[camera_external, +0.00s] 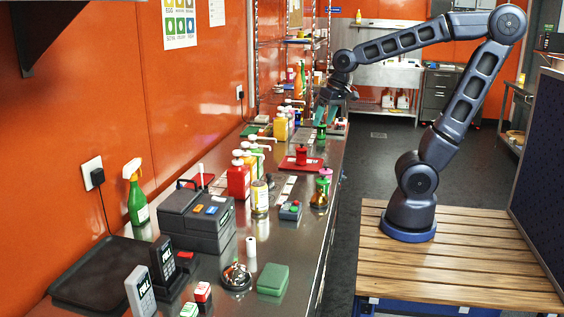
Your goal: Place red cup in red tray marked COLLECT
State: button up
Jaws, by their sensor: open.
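A red tray (289,164) lies flat on the steel counter near its middle, close to the right edge. No lettering on it is readable at this size. A small red cup-like item (301,154) stands upright on this tray, apart from my gripper. My gripper (325,117) is further back over the counter, pointing down with teal fingers. It is open. A small green item (321,134) stands just below or in front of the fingers; I cannot tell if they touch. Nothing red shows between the fingers.
Red and yellow pump bottles (238,179) stand left of the tray. A grey machine (197,216), a green box (273,279) and small bottles (319,193) crowd the nearer counter (304,237). An orange wall (130,70) bounds the left side.

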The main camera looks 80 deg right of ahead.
jog(key=s+a+r+n+t, duration=0.1)
jog(key=s+a+n, duration=0.3)
jog(key=s+a, duration=0.2)
jog(key=s, duration=0.2)
jog(key=shift+s+a+r+n, duration=0.2)
jog(key=shift+s+r+n, duration=0.1)
jog(key=shift+n, duration=0.1)
dwell(0.8)
